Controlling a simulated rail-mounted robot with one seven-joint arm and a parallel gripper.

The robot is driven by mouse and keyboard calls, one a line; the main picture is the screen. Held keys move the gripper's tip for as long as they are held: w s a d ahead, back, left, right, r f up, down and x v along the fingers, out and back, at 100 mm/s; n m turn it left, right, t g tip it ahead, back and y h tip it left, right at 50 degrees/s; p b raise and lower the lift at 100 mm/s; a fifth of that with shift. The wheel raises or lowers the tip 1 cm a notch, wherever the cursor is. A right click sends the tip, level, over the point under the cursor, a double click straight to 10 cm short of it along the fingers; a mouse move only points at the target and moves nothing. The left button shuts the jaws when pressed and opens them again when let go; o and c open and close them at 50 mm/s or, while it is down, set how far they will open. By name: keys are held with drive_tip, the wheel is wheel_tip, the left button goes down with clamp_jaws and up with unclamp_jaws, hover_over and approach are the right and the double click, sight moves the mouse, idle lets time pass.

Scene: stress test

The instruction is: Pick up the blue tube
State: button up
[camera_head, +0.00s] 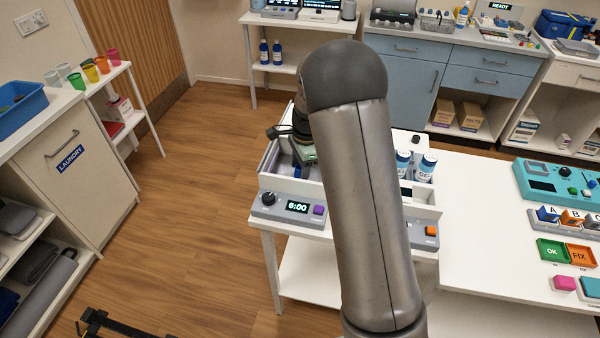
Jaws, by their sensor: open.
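My gripper (303,156) is at the white open-topped tray (268,160) on the near table, partly hidden by my own arm. Its jaws are open, though the fingertips are hard to make out. A small blue piece (298,171) shows just under it; I cannot tell whether this is the blue tube or part of the gripper. Two blue-and-white cylinders (403,163) (426,167) stand upright to the right of my arm, apart from the gripper. My arm hides the middle of the tray.
A control box (268,206) reading 6:00 sits at the tray's front left. Another with an orange button (424,234) is at the right. A teal device (545,178), lettered blocks and OK/FIX trays (551,250) occupy the table's right. Bare tabletop (480,215) lies between.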

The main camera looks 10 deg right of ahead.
drive_tip(key=c, duration=1.1)
drive_tip(key=shift+r, duration=0.15)
